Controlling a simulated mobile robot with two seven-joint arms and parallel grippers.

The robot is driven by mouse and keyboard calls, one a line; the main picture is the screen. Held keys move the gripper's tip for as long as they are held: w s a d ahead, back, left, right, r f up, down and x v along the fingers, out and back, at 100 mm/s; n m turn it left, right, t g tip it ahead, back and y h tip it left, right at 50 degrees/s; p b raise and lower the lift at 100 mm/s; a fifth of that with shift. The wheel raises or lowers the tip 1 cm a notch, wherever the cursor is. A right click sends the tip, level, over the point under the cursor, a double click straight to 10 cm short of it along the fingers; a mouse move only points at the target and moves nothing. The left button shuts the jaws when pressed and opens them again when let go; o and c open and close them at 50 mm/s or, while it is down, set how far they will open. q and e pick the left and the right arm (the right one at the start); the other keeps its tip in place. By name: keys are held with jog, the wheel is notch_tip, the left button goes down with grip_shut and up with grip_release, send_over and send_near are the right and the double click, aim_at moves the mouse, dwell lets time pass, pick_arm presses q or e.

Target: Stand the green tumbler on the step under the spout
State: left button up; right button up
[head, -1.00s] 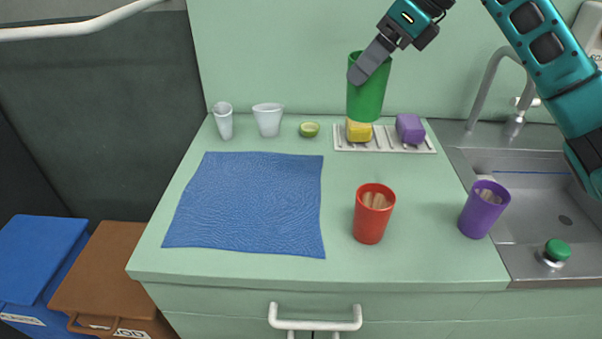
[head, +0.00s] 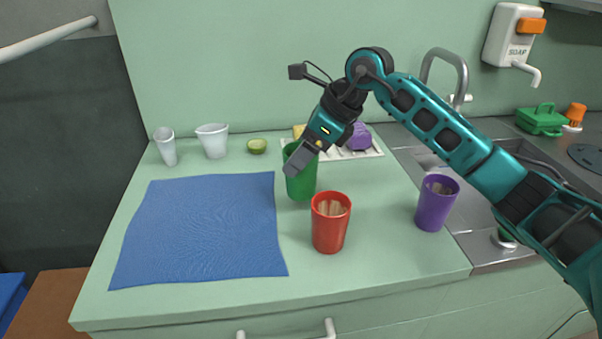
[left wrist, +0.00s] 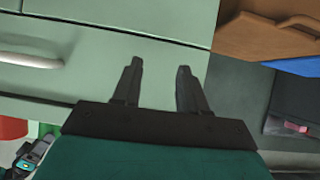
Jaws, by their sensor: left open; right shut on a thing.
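The green tumbler (head: 301,187) is upright at the middle of the counter, behind the red tumbler. My right gripper (head: 299,160) is shut on its rim, one finger showing outside the near wall. The tumbler's base is at or just above the counter; I cannot tell if it touches. It hides part of the tray behind. My left gripper (left wrist: 160,68) is open and empty in the left wrist view, in front of the drawers. No press or step shows in these views.
A red tumbler (head: 330,230) and a purple tumbler (head: 436,205), both with sticks inside, stand near. A blue cloth (head: 200,230) lies left. Behind are two pale cups (head: 212,142), a lime half (head: 257,146) and a tray (head: 372,152) with sponges. The sink is right.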

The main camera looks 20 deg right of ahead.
aim_at(302, 187)
jog(key=shift+f, duration=2.2)
jog(key=shift+b, duration=0.35)
jog(key=o, duration=1.3)
jog(key=shift+f, duration=0.1)
